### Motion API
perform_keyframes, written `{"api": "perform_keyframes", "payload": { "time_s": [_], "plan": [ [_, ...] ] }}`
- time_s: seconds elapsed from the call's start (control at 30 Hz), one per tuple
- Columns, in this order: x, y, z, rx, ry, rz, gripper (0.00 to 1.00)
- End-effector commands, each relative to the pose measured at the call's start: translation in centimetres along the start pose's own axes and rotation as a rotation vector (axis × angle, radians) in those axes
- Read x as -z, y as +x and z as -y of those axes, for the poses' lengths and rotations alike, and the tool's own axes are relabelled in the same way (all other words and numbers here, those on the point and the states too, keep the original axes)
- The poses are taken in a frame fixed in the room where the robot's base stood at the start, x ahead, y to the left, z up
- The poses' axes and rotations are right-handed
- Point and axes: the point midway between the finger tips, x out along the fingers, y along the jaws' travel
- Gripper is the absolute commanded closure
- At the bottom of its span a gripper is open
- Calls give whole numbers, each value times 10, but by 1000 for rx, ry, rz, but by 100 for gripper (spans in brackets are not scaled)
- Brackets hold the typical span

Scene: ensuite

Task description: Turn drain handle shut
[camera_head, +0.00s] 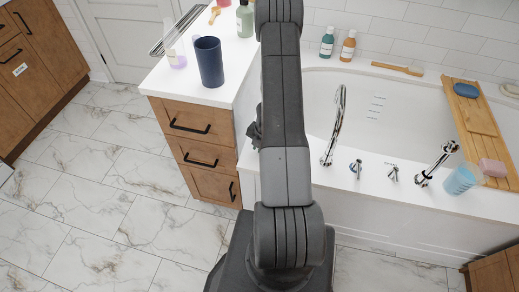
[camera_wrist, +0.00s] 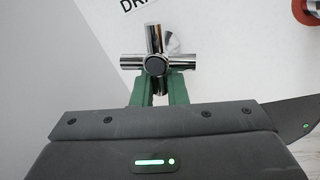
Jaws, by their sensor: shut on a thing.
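The drain handle (camera_wrist: 155,38) is a chrome cross with a dark round cap at its centre, in the upper middle of the wrist view. Its arms point up, down, left and right in the picture. My gripper (camera_wrist: 158,82) has green fingers, one on each side of the handle's lower arm, and is shut on it. A partly cut-off label (camera_wrist: 137,4) starting with "DRA" is on the white panel above the handle. The handle and my fingertips do not show clearly in the head view, where my arm blocks the middle.
A red ring-shaped part (camera_wrist: 308,10) is at the wrist view's upper right. In the head view, a bathtub (camera_head: 350,95) with chrome taps (camera_head: 335,125) is on the right. A wooden vanity (camera_head: 190,125) with a dark blue cup (camera_head: 209,62) stands left. The marble floor (camera_head: 90,190) is clear.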

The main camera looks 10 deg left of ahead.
Motion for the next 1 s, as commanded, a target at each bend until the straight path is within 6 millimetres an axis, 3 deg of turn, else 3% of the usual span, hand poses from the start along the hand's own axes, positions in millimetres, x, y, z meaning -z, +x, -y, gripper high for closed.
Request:
{"api": "perform_keyframes", "payload": {
  "time_s": [0.6,1.0],
  "plan": [
    [-4,4,-13,0,574,115,100],
    [-8,4,-18,0,865,172,100]
  ]
}}
